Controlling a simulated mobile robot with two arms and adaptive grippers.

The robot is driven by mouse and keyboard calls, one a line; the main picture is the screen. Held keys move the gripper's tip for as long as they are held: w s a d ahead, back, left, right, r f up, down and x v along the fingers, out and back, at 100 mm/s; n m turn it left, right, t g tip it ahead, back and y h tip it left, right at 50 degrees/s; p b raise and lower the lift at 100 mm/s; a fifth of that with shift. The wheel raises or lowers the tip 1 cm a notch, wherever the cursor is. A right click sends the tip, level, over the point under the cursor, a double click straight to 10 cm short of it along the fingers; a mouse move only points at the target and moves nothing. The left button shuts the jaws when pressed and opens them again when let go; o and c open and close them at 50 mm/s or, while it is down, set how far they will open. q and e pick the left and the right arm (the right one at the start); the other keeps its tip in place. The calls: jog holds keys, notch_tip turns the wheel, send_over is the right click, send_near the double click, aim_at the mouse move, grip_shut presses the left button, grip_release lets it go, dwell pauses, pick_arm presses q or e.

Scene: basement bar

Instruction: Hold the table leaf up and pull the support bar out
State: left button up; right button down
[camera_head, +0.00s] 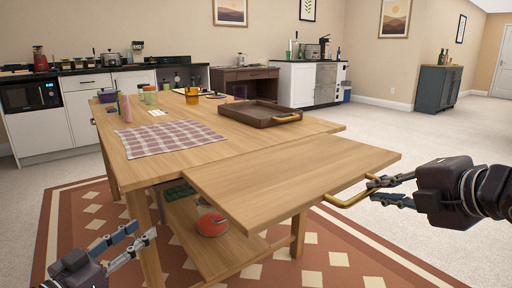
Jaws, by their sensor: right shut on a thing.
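The wooden table leaf (290,178) extends from the near right side of the table (215,138), looking raised and about level with the top. A brass handle (340,204) is on its outer edge. My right gripper (373,188) is shut on this handle, coming in from the right. My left gripper (145,229) is open and empty at the lower left, beside the near table leg and lower than the tabletop. I cannot make out the support bar; the space under the leaf is mostly hidden.
A checked cloth (170,139), a brown tray (260,113), a pink bottle (125,107) and cups stand on the tabletop. A lower shelf (205,245) holds a red bowl (212,224) and a green item (180,191). A patterned rug (335,250) lies below. Floor to the right is clear.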

pick_arm(q)
jog(key=shift+s+d, duration=0.1)
jog(key=s+d+f+n+y, duration=0.1)
jog(key=s+d+y, duration=0.1)
jog(key=s+d, duration=0.15)
jog(key=w+n+y, duration=0.1)
jog(key=w, duration=0.2)
jog(key=w+n+t+y, duration=0.1)
jog(key=w, duration=0.2)
jog(key=w+r+n+y, duration=0.1)
jog(key=w+y, duration=0.1)
jog(key=w, duration=0.1)
jog(key=shift+w+a+t, duration=0.1)
jog(key=shift+w+t, duration=0.2)
jog(key=shift+w, duration=0.1)
dwell(0.6)
send_near(161, 216)
jog(key=shift+w, duration=1.05)
